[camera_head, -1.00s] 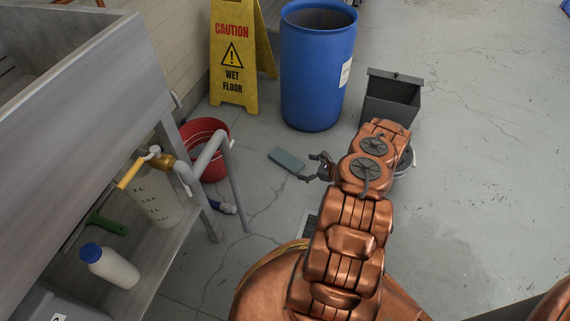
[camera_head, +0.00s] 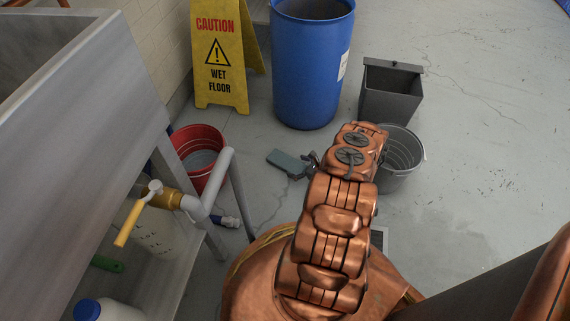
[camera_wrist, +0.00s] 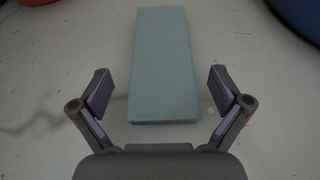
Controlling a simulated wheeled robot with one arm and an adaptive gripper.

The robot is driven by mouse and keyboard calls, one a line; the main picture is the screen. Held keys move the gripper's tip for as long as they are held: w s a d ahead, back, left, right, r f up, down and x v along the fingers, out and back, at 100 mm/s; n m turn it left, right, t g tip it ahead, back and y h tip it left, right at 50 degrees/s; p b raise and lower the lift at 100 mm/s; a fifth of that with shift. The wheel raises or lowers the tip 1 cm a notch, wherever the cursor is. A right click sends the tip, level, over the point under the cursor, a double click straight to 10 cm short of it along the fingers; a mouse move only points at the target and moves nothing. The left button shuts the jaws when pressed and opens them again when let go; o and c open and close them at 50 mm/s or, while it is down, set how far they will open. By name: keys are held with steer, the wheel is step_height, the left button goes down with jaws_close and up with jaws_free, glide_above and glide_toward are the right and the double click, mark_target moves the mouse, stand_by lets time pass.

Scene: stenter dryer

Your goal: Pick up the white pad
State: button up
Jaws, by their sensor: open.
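The pad (camera_head: 290,165) lies flat on the concrete floor in the head view, between the red bucket and my arm. It looks pale blue-grey rather than white. In the wrist view the pad (camera_wrist: 164,65) is a long flat slab, running away from me, with its near end between my fingertips. My gripper (camera_wrist: 164,92) is open and empty, with one finger on each side of the pad's near end and gaps on both sides. In the head view my gripper (camera_head: 314,163) is at the pad's right end, partly hidden by my arm.
A red bucket (camera_head: 211,172) stands left of the pad, and a blue barrel (camera_head: 308,75) behind it. A grey bucket (camera_head: 407,153) and dark bin (camera_head: 388,98) are to the right. A yellow wet floor sign (camera_head: 216,60) stands behind. A steel sink (camera_head: 105,115) with a tap fills the left.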

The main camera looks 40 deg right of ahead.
mark_target(287, 162)
steer(key=shift+w+f+b, duration=0.35)
steer(key=shift+w+b, duration=0.05)
steer(key=shift+w, duration=0.15)
steer(key=shift+r+b+x, duration=0.2)
steer(key=shift+b+x, duration=0.75)
steer(key=shift+x, duration=1)
steer(key=c, duration=1.4)
